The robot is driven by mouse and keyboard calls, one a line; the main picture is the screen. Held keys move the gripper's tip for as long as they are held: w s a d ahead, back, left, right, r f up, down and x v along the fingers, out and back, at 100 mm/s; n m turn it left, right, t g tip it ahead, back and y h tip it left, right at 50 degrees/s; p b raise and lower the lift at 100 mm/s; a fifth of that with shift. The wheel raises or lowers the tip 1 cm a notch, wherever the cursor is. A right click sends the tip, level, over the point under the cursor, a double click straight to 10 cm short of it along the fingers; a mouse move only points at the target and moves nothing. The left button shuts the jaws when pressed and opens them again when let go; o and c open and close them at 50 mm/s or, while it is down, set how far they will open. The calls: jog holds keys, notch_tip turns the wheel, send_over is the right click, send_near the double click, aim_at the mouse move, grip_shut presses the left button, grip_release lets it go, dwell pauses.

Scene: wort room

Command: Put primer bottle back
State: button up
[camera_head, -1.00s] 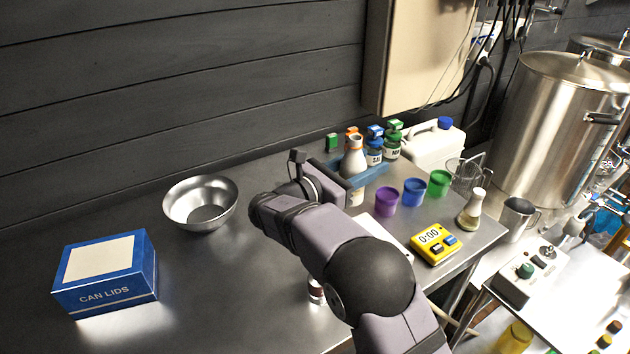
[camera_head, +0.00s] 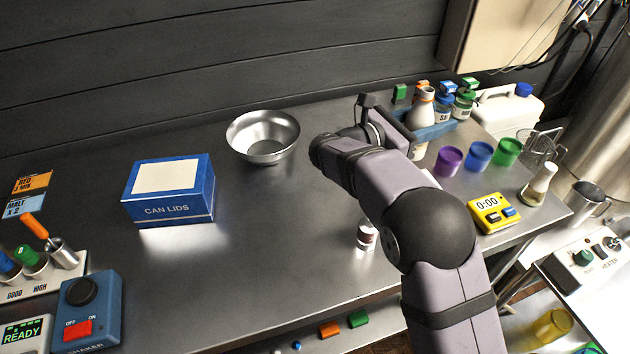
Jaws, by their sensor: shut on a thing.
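A cream labelled part (camera_head: 418,151) shows just below the gripper. I cannot tell whether the bottle's base is in the rack or above it.
Blue-lidded (camera_head: 444,106) and green-lidded (camera_head: 463,103) jars occupy the rack. Purple (camera_head: 449,160), blue (camera_head: 478,155) and green (camera_head: 507,152) cups stand to the right. A small bottle (camera_head: 367,236) stands beside my arm. A metal bowl (camera_head: 263,137) and CAN LIDS box (camera_head: 170,191) are left.

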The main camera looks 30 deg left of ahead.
jog(key=s+a+r+n+t+y+p, duration=0.1)
jog(key=s+a+r+n+t+y, duration=0.15)
jog(key=s+a, duration=0.5)
jog(key=s+a+r+n+t+y+p, duration=0.15)
jog(key=s+a+r+y, duration=0.25)
jog(key=a, duration=0.6)
jog(key=s+a+r+n+y, duration=0.2)
jog(key=s+a+y, duration=0.1)
jog(key=s+a, duration=0.4)
jog(key=s+d+f+n+y, duration=0.1)
jog(key=s+d+f+y, duration=0.1)
jog(key=s, duration=0.7)
jog(key=shift+d+f+n, duration=0.4)
jog(key=shift+d+f, duration=0.1)
jog(key=shift+f, duration=0.65)
jog(key=shift+f+p, duration=0.4)
jog(key=shift+f, duration=4.55)
jog(key=shift+f, duration=0.1)
